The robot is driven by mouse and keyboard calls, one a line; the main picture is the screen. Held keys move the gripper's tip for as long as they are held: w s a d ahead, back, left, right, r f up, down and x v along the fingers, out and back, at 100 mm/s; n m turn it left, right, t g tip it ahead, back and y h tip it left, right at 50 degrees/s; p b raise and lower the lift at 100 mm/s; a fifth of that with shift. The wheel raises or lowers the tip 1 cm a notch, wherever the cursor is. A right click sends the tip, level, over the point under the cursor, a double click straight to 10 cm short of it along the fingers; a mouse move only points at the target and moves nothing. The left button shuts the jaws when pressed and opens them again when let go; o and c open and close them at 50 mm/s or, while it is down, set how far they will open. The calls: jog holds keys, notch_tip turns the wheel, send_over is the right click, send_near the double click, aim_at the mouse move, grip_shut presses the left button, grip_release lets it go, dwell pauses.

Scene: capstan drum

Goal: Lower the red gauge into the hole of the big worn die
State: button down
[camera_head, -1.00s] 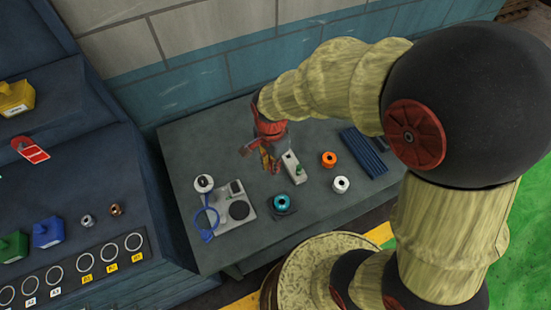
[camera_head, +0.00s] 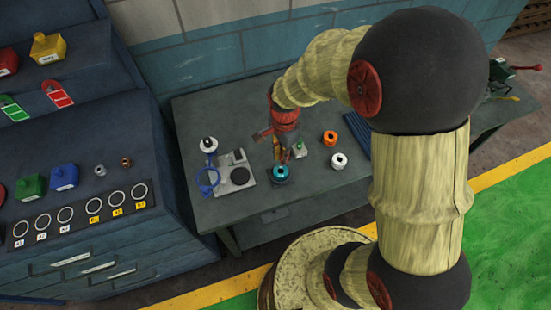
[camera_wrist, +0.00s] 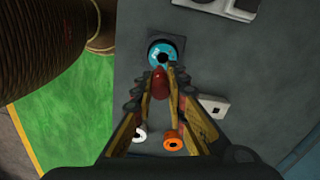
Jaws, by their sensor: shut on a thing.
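My gripper (camera_wrist: 159,80) is shut on the red gauge (camera_wrist: 160,84), a small dark-red rounded piece between the fingertips in the wrist view. A teal ring-shaped die (camera_wrist: 155,47) with a dark hole sits on a dark square pad just beyond the fingertips. The gauge appears beside the hole in that view, not over its middle; its height above the die is unclear. In the head view my gripper (camera_head: 283,154) points down right behind the teal die (camera_head: 280,176), and the gauge cannot be made out. I cannot tell wear on the die.
An orange ring (camera_head: 330,138) and a white ring (camera_head: 339,160) stand to the right. A grey plate with a dark disc (camera_head: 238,178) lies to the left. The bench front is clear.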

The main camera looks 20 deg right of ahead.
jog(key=shift+w+a, duration=0.1)
jog(key=shift+a, duration=0.15)
jog(key=shift+f, duration=0.1)
jog(key=b, duration=0.4)
send_over(281, 167)
jog(key=s, duration=0.2)
jog(key=shift+w+a+f, duration=0.15)
jog(key=shift+a+f, duration=0.05)
jog(key=shift+f, duration=1.15)
jog(key=shift+w+a+f, duration=0.1)
jog(key=shift+a+f, duration=0.05)
jog(key=shift+f, duration=1.15)
jog(key=shift+f, duration=1.2)
dwell(3.1)
